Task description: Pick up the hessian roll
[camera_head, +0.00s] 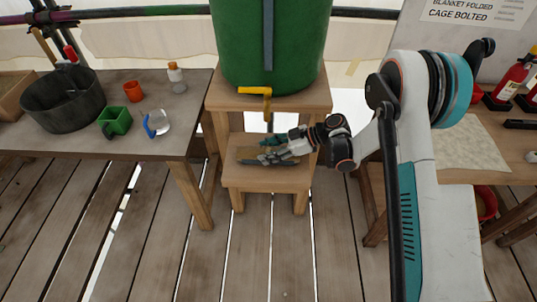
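I cannot make out a hessian roll in the head view. A flat beige cloth or mat (465,146) lies on the right-hand table, partly hidden by my arm; it does not look rolled. My gripper (264,149) points left, over or just above the low wooden step below the green barrel. Its two dark fingers look spread apart, with nothing clearly between them. A dark flat thing (250,162) shows on the step just under the fingers; it is too small to identify.
The green barrel (270,40) with a yellow tap (256,91) stands on a wooden stand. The plank floor in front is clear.

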